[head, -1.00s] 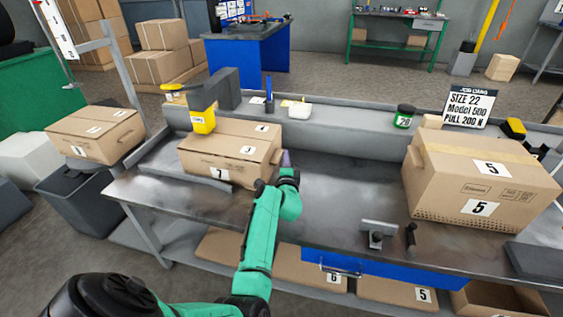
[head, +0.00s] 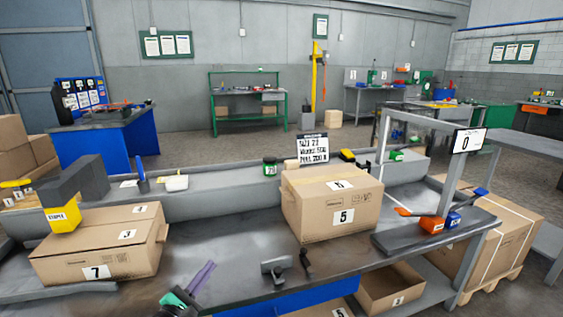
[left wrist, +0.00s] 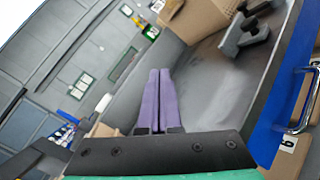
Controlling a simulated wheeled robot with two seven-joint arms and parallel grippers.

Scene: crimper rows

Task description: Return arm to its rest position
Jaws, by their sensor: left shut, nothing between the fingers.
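My left gripper (head: 190,290) shows at the lower middle of the head view, over the front of the grey workbench (head: 225,250). Its purple fingers are shut with nothing between them. In the left wrist view the shut fingers (left wrist: 151,100) lie side by side above the bench top. A box marked 7 and 3 (head: 110,245) stands to the left of the gripper, apart from it. A box marked 5 (head: 335,203) stands to its right, farther back. My right gripper is not in view.
A grey clamp-like fixture (head: 275,268) and a small black tool (head: 306,262) stand near the bench's front edge. A yellow device (head: 63,216) stands by the left box. An orange and a blue tool (head: 432,224) lie on the right. The middle bench top is clear.

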